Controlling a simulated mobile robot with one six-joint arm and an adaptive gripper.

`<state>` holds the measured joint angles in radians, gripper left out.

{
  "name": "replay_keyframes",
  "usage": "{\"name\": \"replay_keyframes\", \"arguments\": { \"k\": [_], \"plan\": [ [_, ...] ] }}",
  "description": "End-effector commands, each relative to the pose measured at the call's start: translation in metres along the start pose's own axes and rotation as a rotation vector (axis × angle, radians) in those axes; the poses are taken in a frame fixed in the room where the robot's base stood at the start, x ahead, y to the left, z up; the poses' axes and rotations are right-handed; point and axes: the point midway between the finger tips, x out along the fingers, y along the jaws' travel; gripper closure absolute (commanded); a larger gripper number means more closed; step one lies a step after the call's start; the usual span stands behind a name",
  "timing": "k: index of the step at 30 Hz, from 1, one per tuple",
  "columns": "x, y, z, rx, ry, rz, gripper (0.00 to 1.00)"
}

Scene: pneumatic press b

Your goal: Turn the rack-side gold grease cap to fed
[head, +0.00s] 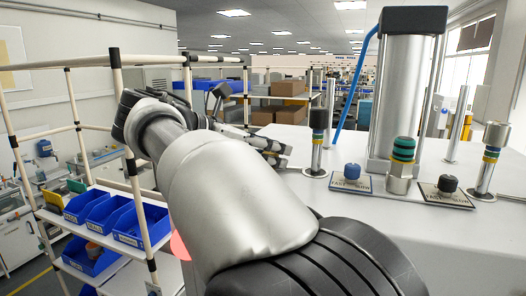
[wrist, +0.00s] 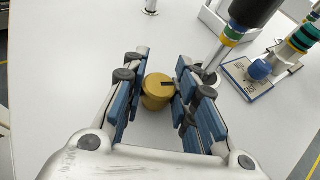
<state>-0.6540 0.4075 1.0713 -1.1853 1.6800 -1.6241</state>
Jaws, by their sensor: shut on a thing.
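The gold grease cap (wrist: 156,92) is a round, brass-coloured knob with a dark mark on its top, seen in the wrist view. It stands on the pale press top, between the blue-padded fingers of my gripper (wrist: 161,84). The gripper is shut on it, with the right finger against the cap's right side; contact on the left is hard to make out. In the head view my gripper (head: 274,150) is at the left edge of the press top, and the cap is hidden behind my arm.
A post with a black top (head: 319,125) stands just right of my gripper. Beyond it are a blue knob (head: 352,171) on a label plate, a green-banded fitting (head: 403,150), a black knob (head: 447,184) and the press cylinder (head: 397,95). A rack with blue bins (head: 140,222) stands left.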

Motion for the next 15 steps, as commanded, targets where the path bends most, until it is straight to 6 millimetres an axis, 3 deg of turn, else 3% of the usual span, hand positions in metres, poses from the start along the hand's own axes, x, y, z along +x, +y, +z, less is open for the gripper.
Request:
{"name": "replay_keyframes", "arguments": {
  "k": [15],
  "plan": [
    [0.0008,0.0004,-0.0010,0.088,0.000,-0.214,0.98]
  ]
}}
